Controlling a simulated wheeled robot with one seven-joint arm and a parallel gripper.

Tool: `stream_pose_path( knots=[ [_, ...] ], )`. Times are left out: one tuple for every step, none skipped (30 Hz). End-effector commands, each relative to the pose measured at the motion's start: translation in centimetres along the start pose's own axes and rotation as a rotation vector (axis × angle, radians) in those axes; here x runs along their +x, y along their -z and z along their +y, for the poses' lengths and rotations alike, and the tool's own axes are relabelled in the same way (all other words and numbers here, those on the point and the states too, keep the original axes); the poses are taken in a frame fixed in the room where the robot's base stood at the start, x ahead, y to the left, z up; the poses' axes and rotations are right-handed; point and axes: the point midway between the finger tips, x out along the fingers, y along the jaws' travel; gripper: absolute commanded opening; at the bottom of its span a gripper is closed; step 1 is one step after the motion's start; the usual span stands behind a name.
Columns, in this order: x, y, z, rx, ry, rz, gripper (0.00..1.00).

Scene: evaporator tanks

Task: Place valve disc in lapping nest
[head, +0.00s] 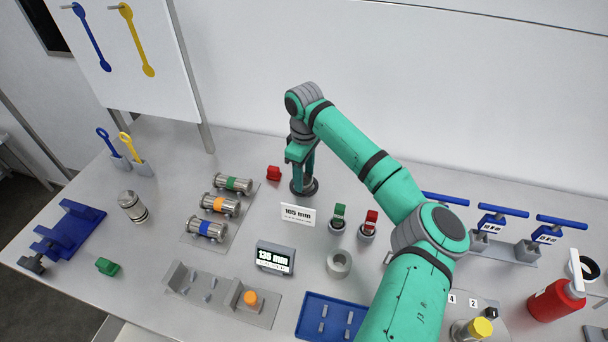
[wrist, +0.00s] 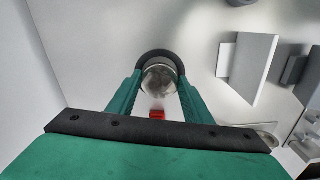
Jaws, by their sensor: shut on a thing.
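My gripper (head: 303,180) points down at the back middle of the table, over a dark round holder (head: 313,191) that looks like the lapping nest. In the wrist view, my gripper's two fingers (wrist: 160,84) are shut on a round, silvery metal piece, seemingly the valve disc (wrist: 160,78). The dark ring of the holder (wrist: 159,54) shows around its far side. In the head view the fingers and holder hide the disc. I cannot tell whether the disc rests in the holder or is just above it.
A white "105 mm" sign (head: 297,215) and green-tagged (head: 338,217) and red-tagged (head: 369,225) cups stand in front. A grey ring (head: 339,264) and a display (head: 275,259) are nearer. Metal cylinders (head: 220,205) lie left.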

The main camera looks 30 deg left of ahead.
Motion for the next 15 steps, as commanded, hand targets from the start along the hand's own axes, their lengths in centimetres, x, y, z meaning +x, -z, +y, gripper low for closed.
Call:
stream_pose_path(
  knots=[
    [-0.1,0.0,0.0,0.000,-0.001,0.000,0.08],
    [0.0,0.0,0.0,0.000,-0.001,0.000,0.08],
    [0.1,0.0,0.0,0.000,0.000,0.000,0.08],
    [0.1,0.0,0.0,0.000,0.000,0.000,0.08],
    [0.2,0.0,0.0,0.000,-0.001,0.000,0.08],
    [0.3,0.0,0.0,0.000,-0.001,0.000,0.08],
    [0.4,0.0,0.0,0.000,-0.001,0.000,0.08],
    [0.5,0.0,0.0,0.000,-0.001,0.000,0.08],
    [0.6,0.0,0.0,-0.001,-0.001,0.000,0.08],
    [0.6,0.0,0.0,-0.001,0.000,0.000,0.08],
    [0.7,0.0,0.0,-0.001,0.000,0.000,0.08],
    [0.8,0.0,0.0,-0.001,0.000,0.000,0.08],
    [0.9,0.0,0.0,-0.001,0.001,0.000,0.08],
    [1.0,0.0,0.0,-0.001,0.001,0.000,0.08],
    [1.1,0.0,0.0,-0.001,0.000,0.000,0.08]
  ],
)
